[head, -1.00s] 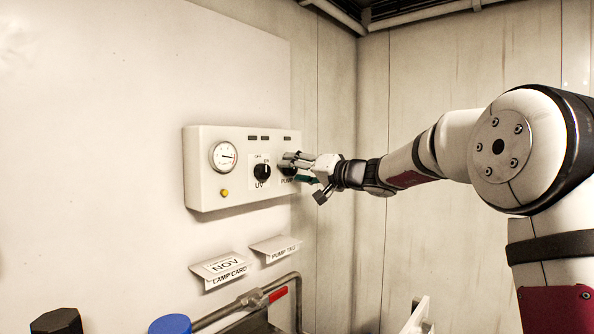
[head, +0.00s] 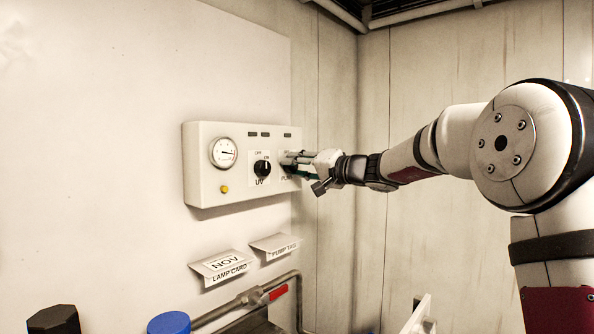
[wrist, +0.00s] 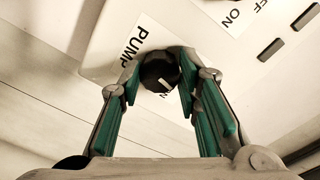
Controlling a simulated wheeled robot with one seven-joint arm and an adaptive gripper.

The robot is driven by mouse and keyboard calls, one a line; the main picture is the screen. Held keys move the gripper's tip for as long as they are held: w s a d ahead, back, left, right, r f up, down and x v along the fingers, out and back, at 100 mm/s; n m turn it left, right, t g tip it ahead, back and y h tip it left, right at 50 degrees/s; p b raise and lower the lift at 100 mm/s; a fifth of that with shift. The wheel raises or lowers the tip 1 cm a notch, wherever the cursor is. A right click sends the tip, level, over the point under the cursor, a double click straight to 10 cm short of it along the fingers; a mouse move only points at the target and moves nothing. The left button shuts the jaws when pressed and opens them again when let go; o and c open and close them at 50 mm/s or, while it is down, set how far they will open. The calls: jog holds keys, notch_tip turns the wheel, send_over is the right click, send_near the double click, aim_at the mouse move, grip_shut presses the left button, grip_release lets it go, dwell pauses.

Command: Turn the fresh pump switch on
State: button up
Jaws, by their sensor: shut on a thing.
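The pump switch is a round black knob (wrist: 158,73) between my fingertips in the wrist view, with a "PUMP" label beside it. Part of a white plate with "ON" lettering shows at the knob's edge; the rest of its markings are hidden. My gripper (head: 290,160) is at the right end of the white control box (head: 205,185) in the head view and hides the knob there. In the wrist view my gripper (wrist: 163,88) has its green-padded fingers closed around the knob's sides.
The UV knob (head: 262,168) sits just left of my gripper on the same box. A gauge (head: 223,153) and a yellow button (head: 224,189) are further left. A lamp card holder (head: 224,277) and a pump tag holder (head: 275,257) are on the wall below. A red-handled pipe valve (head: 278,293) is lower down.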

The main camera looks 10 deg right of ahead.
jog(key=m, duration=0.4)
jog(key=shift+r+m+p, duration=0.1)
jog(key=shift+m+p, duration=0.5)
jog(key=shift+m, duration=2.1)
jog(key=o, duration=1.1)
jog(key=shift+o, duration=0.2)
jog(key=v, duration=1.2)
jog(key=shift+d+r, duration=0.1)
jog(key=shift+r, duration=0.05)
